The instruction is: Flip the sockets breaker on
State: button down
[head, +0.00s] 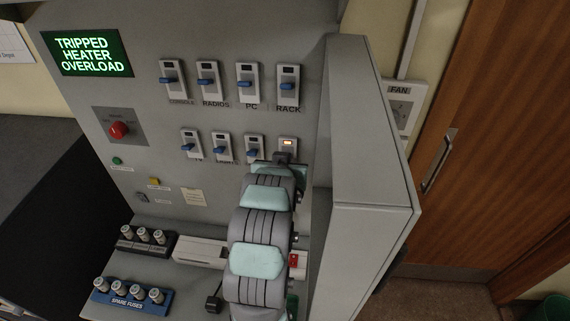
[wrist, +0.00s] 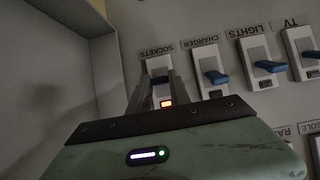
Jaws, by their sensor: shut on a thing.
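The sockets breaker (head: 289,142) is the rightmost of the lower row in the head view, with an orange lamp lit at its top. In the wrist view the sockets breaker (wrist: 158,63) sits under its SOCKETS label, and the orange lamp (wrist: 166,104) shows just past my fingers. My gripper (head: 283,158) is at this breaker, and its fingers (wrist: 160,84) are shut on the lever, one on each side. The lever is mostly hidden by the fingers, so its position cannot be told.
The charger breaker (wrist: 211,70) is close beside. Other blue-levered breakers, such as lights (wrist: 262,62), continue along the row. A grey side wall (head: 350,130) of the console rises close to the right of my arm. A green display (head: 88,54) reads TRIPPED HEATER OVERLOAD.

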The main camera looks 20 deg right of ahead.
jog(key=g+p, duration=0.1)
jog(key=p, duration=0.2)
jog(key=r+g+y+p, duration=0.1)
jog(key=p, duration=0.2)
jog(key=r+g+y+p, duration=0.1)
jog(key=g+p, duration=0.1)
jog(key=p, duration=0.1)
jog(key=shift+w+d+r, duration=0.1)
jog(key=shift+w+d, duration=0.2)
jog(key=shift+w, duration=0.1)
jog(key=shift+p, duration=0.55)
jog(key=c, duration=1.2)
grip_release()
jog(key=shift+w, duration=0.1)
